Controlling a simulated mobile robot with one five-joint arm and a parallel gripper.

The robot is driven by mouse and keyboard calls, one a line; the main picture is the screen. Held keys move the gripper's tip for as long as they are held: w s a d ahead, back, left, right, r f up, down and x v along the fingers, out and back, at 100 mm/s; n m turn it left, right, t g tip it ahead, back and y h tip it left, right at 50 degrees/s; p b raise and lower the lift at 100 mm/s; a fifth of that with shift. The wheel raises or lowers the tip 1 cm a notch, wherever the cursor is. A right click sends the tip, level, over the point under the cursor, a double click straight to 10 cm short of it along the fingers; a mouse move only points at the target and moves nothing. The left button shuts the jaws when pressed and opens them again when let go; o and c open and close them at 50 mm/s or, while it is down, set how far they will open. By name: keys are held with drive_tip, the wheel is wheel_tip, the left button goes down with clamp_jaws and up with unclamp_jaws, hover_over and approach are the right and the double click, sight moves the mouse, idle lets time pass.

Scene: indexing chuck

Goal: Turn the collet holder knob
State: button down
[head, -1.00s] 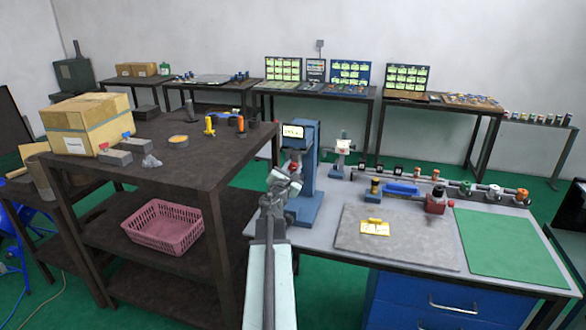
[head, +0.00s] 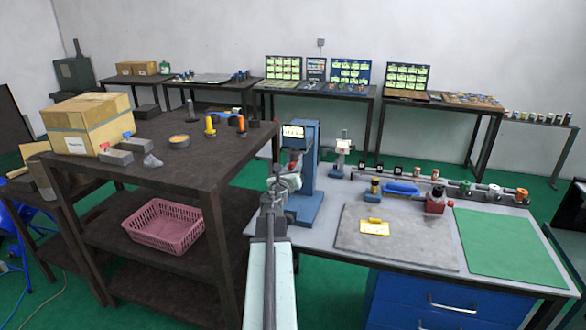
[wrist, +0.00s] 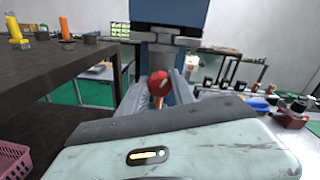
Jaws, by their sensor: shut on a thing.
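The red ball-shaped knob (wrist: 157,82) is at the centre of the wrist view, on an orange-brown stem, in front of a blue upright device (wrist: 168,12). In the head view the device (head: 309,160) stands at the left end of the grey bench, with a small display near its top. My gripper (wrist: 158,80) has a finger on each side of the knob and is shut on it. In the head view my gripper (head: 285,178) is at the device's front left. It hides much of the knob there, and the exact finger contact is hard to see.
A dark shelf table (head: 190,150) with a cardboard box (head: 88,122) stands close on the left. On the bench to the right are a grey mat (head: 360,240) with a yellow tag, a red block (head: 436,203) and a green mat (head: 505,245).

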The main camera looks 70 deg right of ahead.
drive_tip(key=shift+n, duration=0.4)
drive_tip(key=c, duration=1.1)
unclamp_jaws()
